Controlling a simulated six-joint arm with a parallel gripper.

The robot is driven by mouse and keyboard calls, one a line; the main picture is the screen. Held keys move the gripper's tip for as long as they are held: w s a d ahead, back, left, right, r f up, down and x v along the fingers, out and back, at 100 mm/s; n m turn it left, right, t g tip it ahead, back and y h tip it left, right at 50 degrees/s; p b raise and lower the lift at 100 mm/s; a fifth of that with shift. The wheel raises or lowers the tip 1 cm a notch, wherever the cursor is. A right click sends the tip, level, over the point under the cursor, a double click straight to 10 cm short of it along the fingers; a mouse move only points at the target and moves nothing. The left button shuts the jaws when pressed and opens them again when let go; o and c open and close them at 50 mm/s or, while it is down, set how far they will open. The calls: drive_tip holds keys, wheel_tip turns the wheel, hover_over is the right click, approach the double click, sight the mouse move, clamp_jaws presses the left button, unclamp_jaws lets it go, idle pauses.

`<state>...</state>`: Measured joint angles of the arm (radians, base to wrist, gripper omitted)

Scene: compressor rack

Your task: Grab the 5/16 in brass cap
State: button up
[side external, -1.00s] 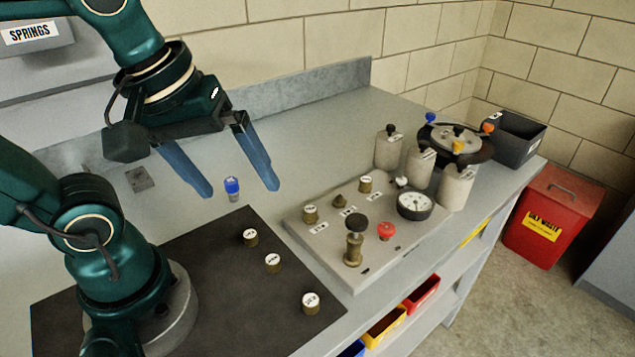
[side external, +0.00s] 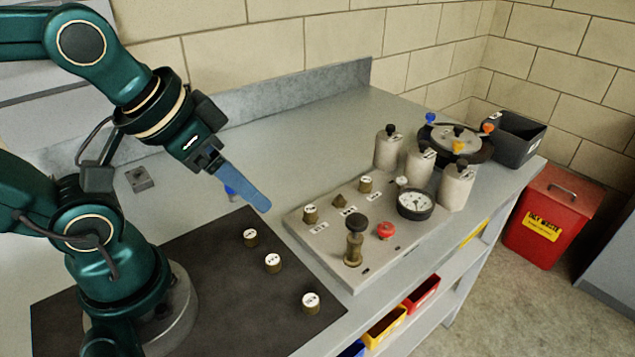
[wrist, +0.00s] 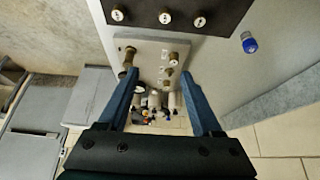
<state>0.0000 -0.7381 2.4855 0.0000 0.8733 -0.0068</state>
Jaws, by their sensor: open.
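Three brass caps with white labelled tops stand on the dark mat in the side view: a rear one (side external: 250,238), a middle one (side external: 273,263) and a front one (side external: 310,303). The labels are too small to read, so I cannot tell which is 5/16 in. These caps also show along the top of the wrist view (wrist: 165,18). More brass fittings, some with white tops (side external: 310,214), stand on the grey panel. My gripper (wrist: 159,78) is open and empty, above and behind the mat caps. One blue finger (side external: 245,187) hides the other in the side view.
The grey panel (side external: 360,275) carries a black-topped valve (side external: 354,240), a red knob (side external: 386,230) and a gauge (side external: 415,204). Grey cylinders (side external: 457,187) stand behind it. A blue-topped part (wrist: 249,42) stands beside the mat. The bench behind is mostly clear.

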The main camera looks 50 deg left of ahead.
drive_tip(key=g, duration=0.6)
hover_over(272, 259)
drive_tip(key=shift+n, duration=0.3)
wheel_tip(272, 259, down, 10)
drive_tip(key=shift+w+f, duration=0.15)
drive_tip(key=shift+f, duration=2.75)
clamp_jaws()
